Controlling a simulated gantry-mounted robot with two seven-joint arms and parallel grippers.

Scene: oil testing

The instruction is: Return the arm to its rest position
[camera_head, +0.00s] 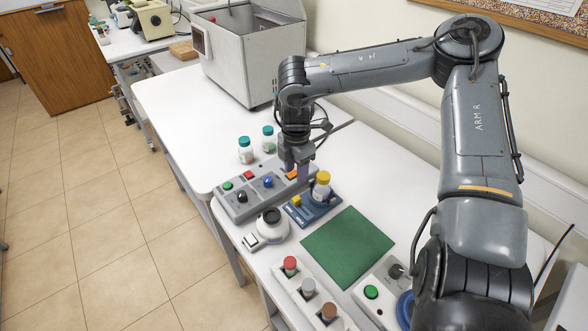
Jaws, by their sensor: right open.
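My right arm (478,135) comes in from the right and reaches over the table, its forearm stretched to the left. My right gripper (303,178) points down, open, above the back right end of the grey control panel (240,208). It is close behind a yellow-capped bottle (322,188) that stands upright on a blue stand (312,211). The gripper and the panel's back end overlap, so I cannot tell whether they touch. My left gripper is not in view.
Two teal-capped bottles (246,152) stand behind the panel. A round white device (269,222), a green mat (347,247) and a rack with coloured caps (307,291) lie nearer. A large metal tank (252,60) stands at the back. The white table (170,110) is clear at left.

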